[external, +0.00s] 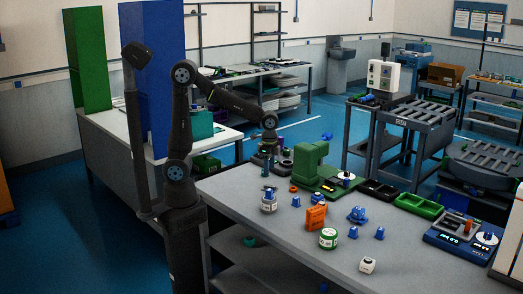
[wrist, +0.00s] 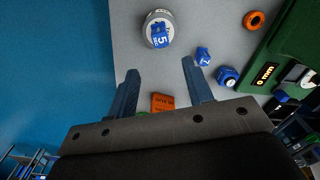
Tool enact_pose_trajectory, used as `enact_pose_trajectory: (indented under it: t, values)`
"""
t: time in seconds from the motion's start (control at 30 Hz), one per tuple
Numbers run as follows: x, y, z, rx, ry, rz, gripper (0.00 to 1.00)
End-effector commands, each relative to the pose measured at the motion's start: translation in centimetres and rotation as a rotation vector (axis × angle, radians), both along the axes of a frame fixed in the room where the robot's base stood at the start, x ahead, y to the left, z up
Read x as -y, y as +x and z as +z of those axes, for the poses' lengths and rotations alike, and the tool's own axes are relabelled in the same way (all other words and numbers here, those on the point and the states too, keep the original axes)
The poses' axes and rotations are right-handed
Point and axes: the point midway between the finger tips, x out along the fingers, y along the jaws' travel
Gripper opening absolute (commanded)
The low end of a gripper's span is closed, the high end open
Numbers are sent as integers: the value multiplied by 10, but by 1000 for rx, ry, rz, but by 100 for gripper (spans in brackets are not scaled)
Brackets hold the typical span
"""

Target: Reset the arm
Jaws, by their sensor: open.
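My gripper (wrist: 158,90) shows in the wrist view with its two blue-grey fingers spread wide apart and nothing between them. In the external view my arm is bent at the elbow, and its gripper end (external: 268,150) hangs above the left end of the grey workbench (external: 222,186). The gripper touches none of the parts on the bench in the wrist view.
On the bench are a white-and-blue jar (external: 269,203), an orange block (external: 316,217), a green-and-white jar (external: 328,239), several blue pieces, a green machine (external: 312,165) and a blue device (external: 455,233). Black and green trays (external: 418,206) lie along the back. Tall blue and green panels stand at left.

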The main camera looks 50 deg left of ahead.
Motion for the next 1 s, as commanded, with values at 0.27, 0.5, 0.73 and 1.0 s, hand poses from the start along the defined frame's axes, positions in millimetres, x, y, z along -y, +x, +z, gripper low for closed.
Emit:
enact_pose_trajectory:
  t: [0.27,0.5,0.73,1.0]
  values:
    - [0,0,-15,-3,2,0,47]
    - [0,-1,-60,-4,4,0,47]
    - [0,0,-105,-3,3,0,47]
    - [1,1,-109,3,-3,0,47]
